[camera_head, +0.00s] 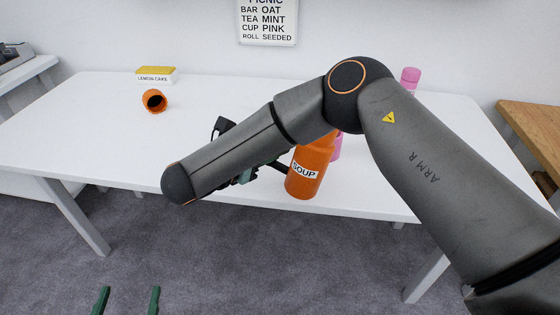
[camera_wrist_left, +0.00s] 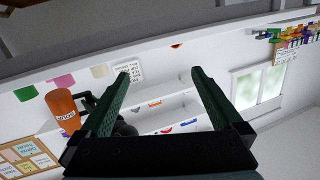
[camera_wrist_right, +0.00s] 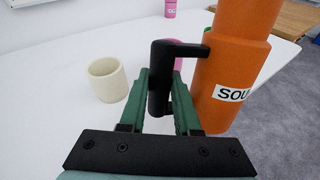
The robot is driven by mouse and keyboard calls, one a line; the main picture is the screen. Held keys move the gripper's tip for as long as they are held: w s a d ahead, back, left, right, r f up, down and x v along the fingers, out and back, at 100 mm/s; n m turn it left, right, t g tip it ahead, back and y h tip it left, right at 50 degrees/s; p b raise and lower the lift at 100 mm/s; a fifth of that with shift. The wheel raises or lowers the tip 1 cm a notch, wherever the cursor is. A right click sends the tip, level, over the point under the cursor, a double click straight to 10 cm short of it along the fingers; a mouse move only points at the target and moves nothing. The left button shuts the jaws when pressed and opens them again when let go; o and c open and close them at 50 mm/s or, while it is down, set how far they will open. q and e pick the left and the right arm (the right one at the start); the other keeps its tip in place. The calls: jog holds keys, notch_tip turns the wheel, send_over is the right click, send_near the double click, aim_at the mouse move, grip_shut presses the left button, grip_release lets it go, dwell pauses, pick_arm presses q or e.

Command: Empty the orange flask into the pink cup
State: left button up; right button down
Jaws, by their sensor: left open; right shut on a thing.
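The orange flask (camera_head: 306,172), labelled SOUP, stands near the table's front edge in the head view, tilted slightly. Its top is hidden by my right arm; I cannot tell whether its base touches the table. In the right wrist view my right gripper (camera_wrist_right: 159,88) is shut on the black handle of the flask (camera_wrist_right: 233,75). A pink thing (camera_head: 338,148), likely the pink cup, is mostly hidden behind the flask. My left gripper (camera_head: 128,300) is open and empty, low in front of the table. The flask (camera_wrist_left: 63,110) also shows in the left wrist view.
Another pink object (camera_head: 410,76) stands at the back of the white table (camera_head: 90,125). A cream cup (camera_wrist_right: 107,80) is left of the handle in the right wrist view. An orange cup-like piece (camera_head: 154,101) and a lemon cake box (camera_head: 155,76) are at the left. The table's left half is mostly clear.

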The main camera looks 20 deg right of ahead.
pick_arm(q)
jog(key=s+d+r+m+t+h+b, duration=0.1)
jog(key=s+r+m+t+h+b, duration=0.1)
jog(key=r, duration=0.4)
jog(key=s+r+m+t+h+b, duration=0.2)
jog(key=r+m+t+h+b, duration=0.1)
jog(key=r+b, duration=0.3)
jog(key=shift+s+d+r+m+t+h, duration=0.3)
jog(key=shift+d+r+t+h, duration=0.1)
jog(key=shift+r+h, duration=0.45)
pick_arm(e)
jog(key=w+d+r+n+t+y, duration=0.3)
jog(key=d+r+n+t+y, duration=0.4)
jog(key=r+n+t, duration=0.3)
jog(key=shift+r+n+t+y, duration=0.15)
jog(key=shift+n+t+y, duration=0.15)
jog(key=shift+t+y, duration=0.3)
pick_arm(q)
jog(key=shift+f, duration=0.15)
jog(key=shift+w+a+f+n+g+y+p, duration=0.1)
jog(key=shift+w+f+n+g+y+p, duration=0.1)
jog(key=shift+w+f+n+y, duration=0.45)
jog(key=shift+w+a+f+n+g+y+p, duration=0.2)
jog(key=shift+f+y, duration=0.25)
jog(key=shift+f, duration=0.5)
jog(key=shift+w+a+f+n+g+y+p, duration=0.1)
jog(key=shift+w+f+n+g+y, duration=0.2)
jog(key=shift+w+f+y, duration=0.4)
pick_arm(e)
jog(key=shift+r, duration=0.15)
